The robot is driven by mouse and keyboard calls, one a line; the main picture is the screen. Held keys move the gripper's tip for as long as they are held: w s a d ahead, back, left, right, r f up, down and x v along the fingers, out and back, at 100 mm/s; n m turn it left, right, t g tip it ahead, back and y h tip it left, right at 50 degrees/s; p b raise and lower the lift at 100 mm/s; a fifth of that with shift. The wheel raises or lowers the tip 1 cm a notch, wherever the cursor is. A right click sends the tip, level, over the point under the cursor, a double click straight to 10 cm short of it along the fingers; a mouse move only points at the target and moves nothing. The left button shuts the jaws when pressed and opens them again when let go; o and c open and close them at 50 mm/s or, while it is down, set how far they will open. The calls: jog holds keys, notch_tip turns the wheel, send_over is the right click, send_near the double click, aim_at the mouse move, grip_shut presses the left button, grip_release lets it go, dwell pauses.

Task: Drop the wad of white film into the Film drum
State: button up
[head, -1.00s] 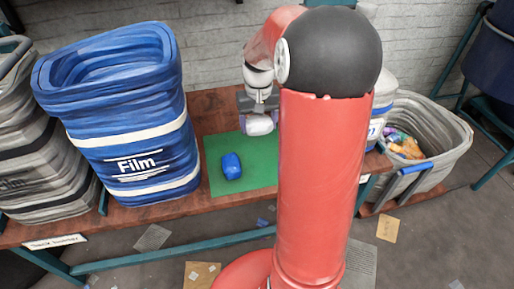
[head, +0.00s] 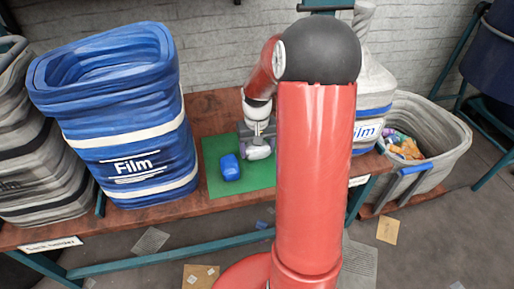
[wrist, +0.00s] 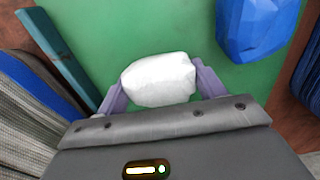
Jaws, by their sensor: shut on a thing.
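A wad of white film (wrist: 158,80) sits between the two purple fingers of my gripper (wrist: 155,88) in the wrist view, and the gripper is shut on it. In the head view my gripper (head: 257,143) holds the wad (head: 258,152) over the green mat (head: 263,176); I cannot tell whether the wad touches the mat. The Film drum (head: 135,168), tall and blue with white bands and a "Film" label, stands at the left on the bench, its top open. My gripper is to its right and below its rim.
A blue lump (head: 230,167) lies on the mat just left of the gripper and also shows in the wrist view (wrist: 255,28). A grey bin (head: 35,180) stands left of the drum. Another container labelled Film (head: 368,131) is partly hidden behind my arm. A grey basket (head: 440,150) holds colourful scraps.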

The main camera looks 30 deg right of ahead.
jog(key=o, duration=1)
jog(key=shift+f, duration=0.1)
